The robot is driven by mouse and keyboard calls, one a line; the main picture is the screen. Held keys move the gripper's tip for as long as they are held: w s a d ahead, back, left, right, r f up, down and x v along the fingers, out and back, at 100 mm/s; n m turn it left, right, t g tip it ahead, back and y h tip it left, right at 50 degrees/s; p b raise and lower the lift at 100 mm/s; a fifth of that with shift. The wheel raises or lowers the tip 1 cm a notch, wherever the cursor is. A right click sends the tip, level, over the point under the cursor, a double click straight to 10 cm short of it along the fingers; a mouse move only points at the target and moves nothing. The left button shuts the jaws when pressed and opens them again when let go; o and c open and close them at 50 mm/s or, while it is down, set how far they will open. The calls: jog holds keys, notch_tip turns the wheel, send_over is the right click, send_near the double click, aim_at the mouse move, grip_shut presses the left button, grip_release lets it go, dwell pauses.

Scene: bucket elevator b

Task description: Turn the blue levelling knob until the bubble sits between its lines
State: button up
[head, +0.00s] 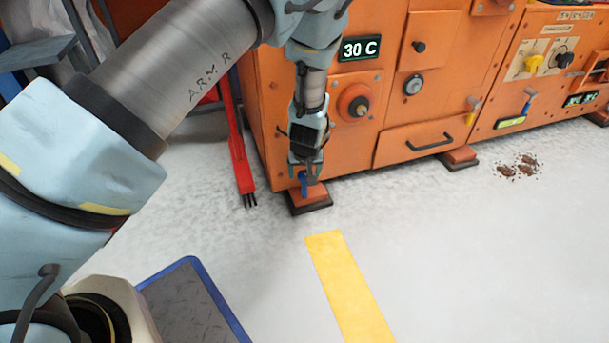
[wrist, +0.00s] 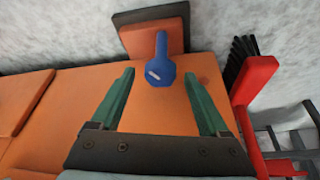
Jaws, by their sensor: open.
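A blue knob (wrist: 160,73) with a white mark on its face shows in the wrist view, by the orange foot at the machine's corner. In the head view the blue knob (head: 303,187) is partly hidden by my gripper (head: 306,175). My gripper, also in the wrist view (wrist: 159,76), is open. Its two green fingers lie on either side of the knob in the picture, with gaps on both sides. I cannot tell whether their tips reach its depth. A small yellow-green vial (head: 510,123) is on the machine's right part; its bubble and lines are too small to read.
The orange machine (head: 420,135) stands close behind my gripper. Brown debris (head: 518,168) lies on the floor. The grey floor in front is mostly clear.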

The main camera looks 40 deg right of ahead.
grip_shut()
dwell(0.7)
jog(key=shift+w+a+r+m+p, duration=0.1)
jog(key=shift+m+p, duration=0.2)
jog(key=shift+p, duration=0.15)
jog(key=shift+m, duration=0.3)
jog(key=m+g+h+p, duration=0.1)
jog(key=m+p, duration=0.2)
jog(key=shift+w+a+r+p, duration=0.1)
jog(key=shift+p, duration=0.2)
jog(key=m+p, duration=0.1)
jog(key=m, duration=0.1)
jog(key=m+g+p, duration=0.1)
jog(key=m+p, duration=0.1)
jog(key=shift+g+h, duration=0.3)
jog(key=shift+h, duration=0.1)
jog(key=shift+w+m+g+p, duration=0.1)
jog(key=shift+m+g+p, duration=0.3)
jog(key=shift+m, duration=0.4)
jog(key=shift+f, duration=0.2)
